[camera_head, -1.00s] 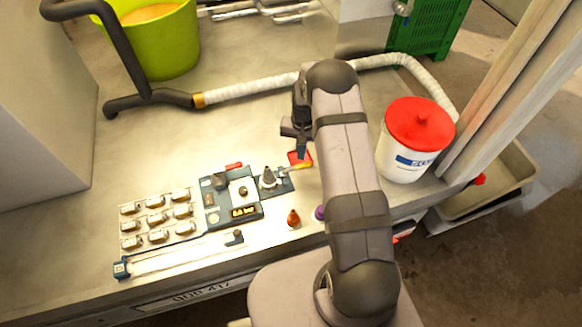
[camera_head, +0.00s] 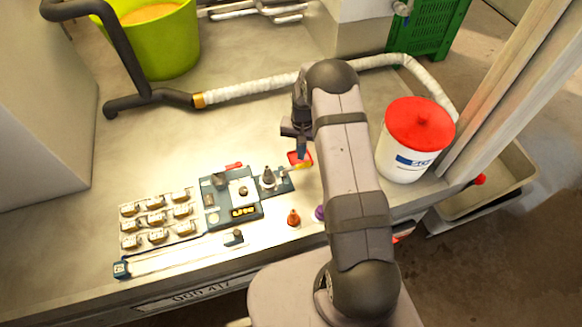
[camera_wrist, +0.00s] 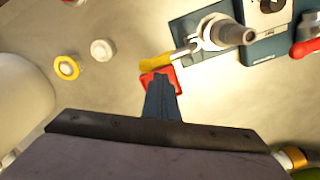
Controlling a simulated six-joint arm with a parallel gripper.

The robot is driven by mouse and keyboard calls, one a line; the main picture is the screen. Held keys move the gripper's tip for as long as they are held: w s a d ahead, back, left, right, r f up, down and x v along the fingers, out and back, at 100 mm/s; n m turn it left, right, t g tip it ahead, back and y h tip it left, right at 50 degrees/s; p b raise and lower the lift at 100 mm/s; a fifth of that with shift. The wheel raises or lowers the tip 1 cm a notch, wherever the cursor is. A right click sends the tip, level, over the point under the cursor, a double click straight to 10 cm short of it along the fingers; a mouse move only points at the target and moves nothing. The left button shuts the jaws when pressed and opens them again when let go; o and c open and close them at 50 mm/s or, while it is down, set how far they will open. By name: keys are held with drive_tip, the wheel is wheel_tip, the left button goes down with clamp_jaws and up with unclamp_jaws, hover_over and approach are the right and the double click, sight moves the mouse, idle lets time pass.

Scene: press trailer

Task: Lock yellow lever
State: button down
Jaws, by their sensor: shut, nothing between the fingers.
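The yellow lever (camera_wrist: 156,62) shows in the wrist view, sticking out to the left from a grey metal valve (camera_wrist: 222,33) on a blue plate. A red piece (camera_wrist: 161,78) lies just below the lever. My gripper (camera_wrist: 161,88) is shut and empty, with its dark blue fingertips over the red piece, close to the lever; I cannot tell whether they touch. In the head view my gripper (camera_head: 302,153) is beside the red-and-yellow end of the lever, right of the valve (camera_head: 268,178).
A blue panel with a knob and display (camera_head: 236,198) stands left of the valve. Several small metal parts (camera_head: 157,216) sit further left. Orange (camera_head: 293,217) and purple (camera_head: 319,212) knobs are near the front edge. A white bucket with a red lid (camera_head: 418,138) stands right of my arm.

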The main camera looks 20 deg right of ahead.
sight(305, 165)
drive_tip(key=shift+f, duration=0.1)
drive_tip(key=shift+f+b, duration=0.55)
drive_tip(key=shift+b, duration=0.05)
drive_tip(key=shift+s+d+r+p, duration=0.15)
drive_tip(key=shift+s+p, duration=0.25)
drive_tip(key=shift+s, duration=0.3)
drive_tip(key=shift+s+d+f+p, duration=0.1)
drive_tip(key=shift+s+p, duration=0.3)
drive_tip(key=shift+s, duration=0.3)
